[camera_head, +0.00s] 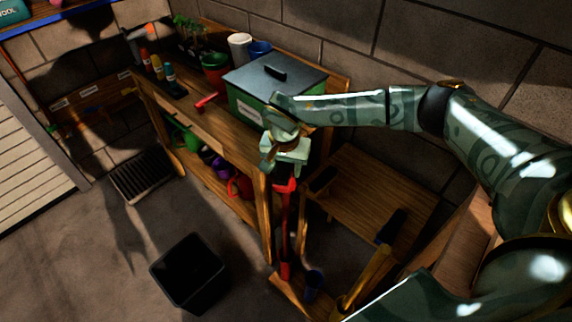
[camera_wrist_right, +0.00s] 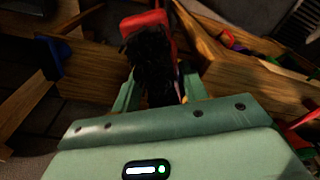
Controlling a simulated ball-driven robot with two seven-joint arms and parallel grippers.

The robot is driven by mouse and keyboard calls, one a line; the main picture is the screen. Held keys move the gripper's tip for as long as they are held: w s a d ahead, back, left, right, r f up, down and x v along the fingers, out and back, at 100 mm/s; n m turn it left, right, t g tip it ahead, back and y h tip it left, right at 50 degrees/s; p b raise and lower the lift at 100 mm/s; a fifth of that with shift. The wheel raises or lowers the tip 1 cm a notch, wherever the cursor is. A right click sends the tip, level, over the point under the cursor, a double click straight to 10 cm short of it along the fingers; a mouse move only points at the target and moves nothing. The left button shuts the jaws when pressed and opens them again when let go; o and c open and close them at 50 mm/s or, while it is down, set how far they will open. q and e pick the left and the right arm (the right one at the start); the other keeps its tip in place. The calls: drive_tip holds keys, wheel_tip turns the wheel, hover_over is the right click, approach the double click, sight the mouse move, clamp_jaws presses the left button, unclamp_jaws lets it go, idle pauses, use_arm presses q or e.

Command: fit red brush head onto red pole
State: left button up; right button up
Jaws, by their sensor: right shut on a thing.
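The red pole (camera_head: 286,225) stands roughly upright directly below the head, beside the bench leg. Head and pole line up closely in the head view; I cannot tell whether they touch. The pole's top is hidden by the head. My left gripper is out of view.
The workbench (camera_head: 187,105) carries a green box with a grey lid (camera_head: 254,95), pots and bottles. A red piece (camera_head: 207,101) lies on it. A black bin (camera_head: 188,272) stands on the floor. A wooden surface (camera_head: 365,195) is to the right; open floor lies left.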

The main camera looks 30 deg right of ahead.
drive_tip(key=shift+f+b, duration=0.3)
drive_tip(key=shift+f, duration=0.5)
drive_tip(key=o, duration=1.1)
drive_tip(key=shift+r, duration=0.15)
wheel_tip(320, 180, up, 16)
drive_tip(key=s+a+p, duration=0.1)
drive_tip(key=p, duration=0.3)
drive_tip(key=shift+s+a, duration=0.15)
drive_tip(key=shift+s, duration=0.1)
